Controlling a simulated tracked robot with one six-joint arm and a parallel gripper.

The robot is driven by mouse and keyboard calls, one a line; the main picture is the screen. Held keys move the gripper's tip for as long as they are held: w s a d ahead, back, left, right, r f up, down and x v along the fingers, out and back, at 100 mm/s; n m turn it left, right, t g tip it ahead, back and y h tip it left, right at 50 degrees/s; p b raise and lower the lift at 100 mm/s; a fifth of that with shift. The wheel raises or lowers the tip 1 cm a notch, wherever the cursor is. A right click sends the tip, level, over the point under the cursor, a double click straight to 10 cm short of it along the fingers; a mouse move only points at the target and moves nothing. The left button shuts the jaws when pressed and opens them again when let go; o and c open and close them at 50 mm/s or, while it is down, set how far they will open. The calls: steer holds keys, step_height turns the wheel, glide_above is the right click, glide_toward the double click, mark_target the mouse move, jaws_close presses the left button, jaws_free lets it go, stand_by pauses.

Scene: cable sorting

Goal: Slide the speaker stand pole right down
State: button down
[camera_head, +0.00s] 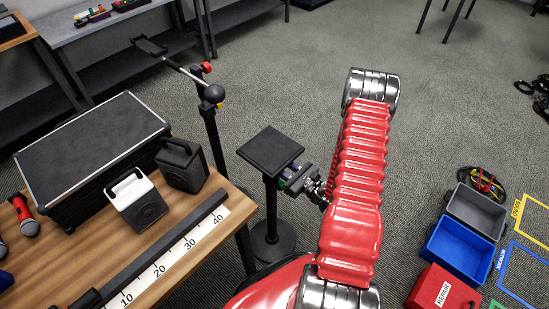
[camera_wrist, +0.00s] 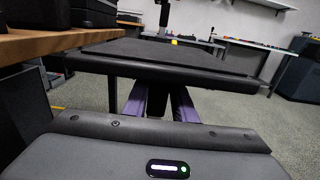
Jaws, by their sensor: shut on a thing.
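The speaker stand has a square black top plate (camera_head: 270,151), a dark upright pole (camera_head: 271,205) and a round black base (camera_head: 272,243) on the floor, just right of the wooden table. My gripper (camera_head: 287,181) reaches in from the right, just below the plate, and is shut on the pole. In the wrist view the plate (camera_wrist: 185,61) spans the upper middle. The purple-sided fingers of my gripper (camera_wrist: 157,103) run beneath it, with the dark pole between them. The plate's underside and the fingertips are largely hidden.
The wooden table (camera_head: 176,230) holds a ruler strip (camera_head: 175,258), a black case (camera_head: 93,155) and two small speakers. A microphone stand (camera_head: 214,132) rises behind the speaker stand. Blue (camera_head: 458,252), grey and red bins stand on the floor at right.

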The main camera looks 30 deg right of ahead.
steer(key=shift+w+f, duration=0.15)
steer(key=shift+f, duration=0.05)
steer(key=c, duration=1.4)
jaws_free()
steer(key=shift+c, duration=0.2)
steer(key=shift+d, duration=0.1)
steer(key=v, duration=1.3)
steer(key=shift+s, duration=0.35)
steer(key=shift+d, duration=0.1)
